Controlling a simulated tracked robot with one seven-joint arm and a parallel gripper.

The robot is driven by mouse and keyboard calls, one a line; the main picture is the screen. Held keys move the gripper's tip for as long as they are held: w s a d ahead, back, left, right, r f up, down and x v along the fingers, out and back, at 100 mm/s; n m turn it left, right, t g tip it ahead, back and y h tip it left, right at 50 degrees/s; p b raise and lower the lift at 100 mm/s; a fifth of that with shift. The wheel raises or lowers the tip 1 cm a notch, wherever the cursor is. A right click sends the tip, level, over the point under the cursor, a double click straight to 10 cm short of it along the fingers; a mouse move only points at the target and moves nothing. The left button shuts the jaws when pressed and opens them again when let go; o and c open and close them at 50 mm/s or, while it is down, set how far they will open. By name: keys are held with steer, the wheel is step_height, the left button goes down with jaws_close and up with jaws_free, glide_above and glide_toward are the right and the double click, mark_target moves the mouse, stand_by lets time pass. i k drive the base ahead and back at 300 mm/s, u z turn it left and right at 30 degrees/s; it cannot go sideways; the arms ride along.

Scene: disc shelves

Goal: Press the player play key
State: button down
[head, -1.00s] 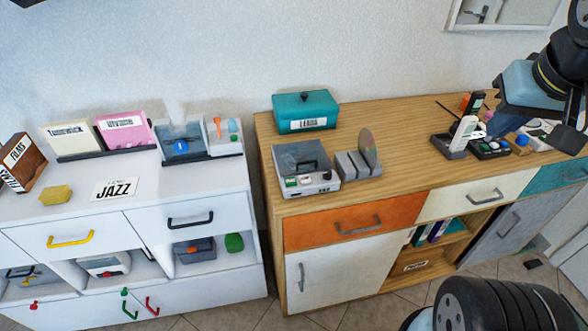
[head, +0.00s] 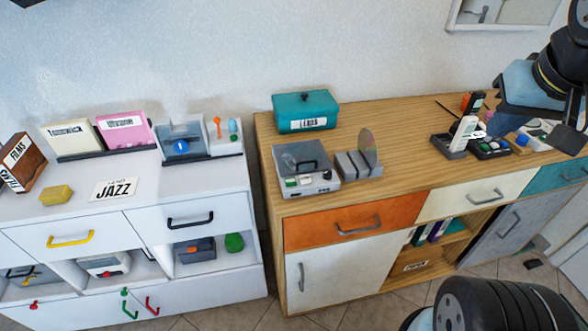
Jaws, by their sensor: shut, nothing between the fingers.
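The player (head: 316,189) is a grey box with a black-handled lid on top, standing at the left front of the wooden cabinet top. A green key (head: 291,183) and a paler key beside it show on its front part; their symbols are too small to read. A round knob shows on its front face. My gripper's fingers do not show; only dark and blue links of my arm show at the upper right and a black ribbed part of me at the lower right. Nothing of mine touches the player.
A grey rack (head: 346,168) with an upright disc (head: 368,145) stands just right of the player. A teal labelled box (head: 306,112) is behind it. Phones and small items crowd the cabinet's right end. A white cabinet (head: 75,218) stands left, across a narrow gap.

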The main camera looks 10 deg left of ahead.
mark_target(289, 181)
steer(key=z, duration=1.5)
steer(key=i, duration=0.1)
steer(key=u, duration=3.05)
steer(key=k, duration=1.3)
steer(key=z, duration=0.15)
steer(key=i, duration=1.05)
steer(key=z, duration=0.05)
